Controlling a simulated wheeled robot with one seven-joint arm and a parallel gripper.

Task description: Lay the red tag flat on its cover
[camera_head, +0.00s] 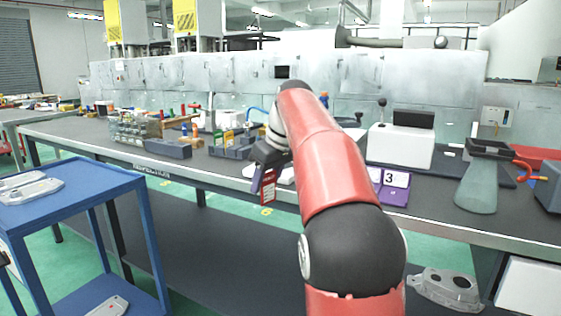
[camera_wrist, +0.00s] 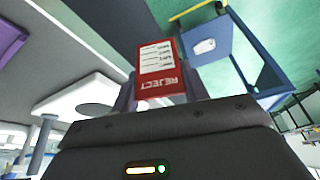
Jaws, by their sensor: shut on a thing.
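My gripper (camera_head: 268,160) is shut on the red tag (camera_head: 268,184), which hangs below it near the front edge of the bench. In the wrist view, the red tag (camera_wrist: 161,72) shows a white lined panel and the word REJECT, between the fingers of my gripper (camera_wrist: 160,100). Grey castings that look like covers (camera_head: 28,188) lie on the blue cart at left, clear of the tag. Another casting with a red spot (camera_head: 108,306) lies on the cart's lower shelf, and one more (camera_head: 445,289) is at lower right. I cannot tell which cover belongs to the tag.
The blue cart (camera_head: 85,205) stands left, apart from the long dark bench (camera_head: 235,178). A purple stand with a number 3 card (camera_head: 390,186), a white box-shaped device (camera_head: 400,147) and a grey-green scoop-like thing (camera_head: 477,185) occupy the bench's right. Green floor shows between cart and bench.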

